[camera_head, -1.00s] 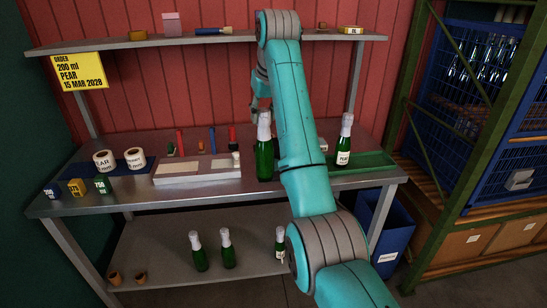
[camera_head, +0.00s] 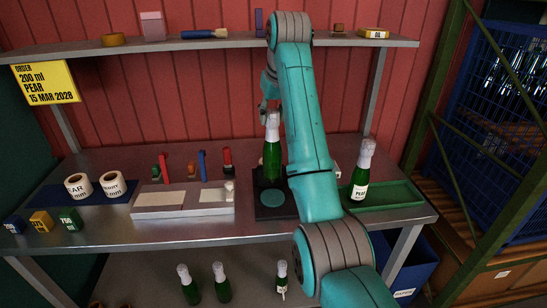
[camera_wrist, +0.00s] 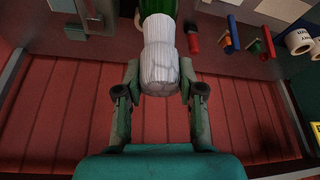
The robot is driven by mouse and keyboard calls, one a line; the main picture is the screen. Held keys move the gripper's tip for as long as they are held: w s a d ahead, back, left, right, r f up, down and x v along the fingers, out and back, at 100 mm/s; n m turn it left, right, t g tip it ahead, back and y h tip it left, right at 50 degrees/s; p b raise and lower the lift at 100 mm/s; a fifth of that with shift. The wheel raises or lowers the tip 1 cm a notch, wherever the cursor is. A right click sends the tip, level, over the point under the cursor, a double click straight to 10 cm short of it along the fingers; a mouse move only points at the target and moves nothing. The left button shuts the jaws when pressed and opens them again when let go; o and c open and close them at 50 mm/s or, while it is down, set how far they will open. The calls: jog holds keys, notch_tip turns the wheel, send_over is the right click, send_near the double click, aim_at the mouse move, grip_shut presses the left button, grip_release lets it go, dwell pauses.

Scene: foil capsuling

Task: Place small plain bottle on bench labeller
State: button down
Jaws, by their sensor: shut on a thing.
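A green bottle (camera_head: 271,160) with a white foil neck and no visible label hangs upright in my gripper (camera_head: 268,112). My gripper is shut on its foil-covered neck; one finger is partly hidden by my arm. In the wrist view the white foil (camera_wrist: 160,60) sits between the fingers (camera_wrist: 159,76), with green glass beyond it. Below the bottle is a black stand with a round teal pad (camera_head: 272,198), perhaps the labeller. The pad shows clear beneath the bottle's base, so the bottle looks raised above it.
A labelled PEAR bottle (camera_head: 361,180) stands in a green tray (camera_head: 400,196) at right. A pale block (camera_head: 183,212), coloured tools and two label rolls (camera_head: 78,186) are left. The yellow order sign (camera_head: 45,83) reads 200 ml PEAR. Several bottles stand on the lower shelf.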

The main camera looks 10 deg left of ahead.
aim_at(274, 133)
jog(key=shift+f, duration=3.7)
jog(key=c, duration=0.7)
grip_release()
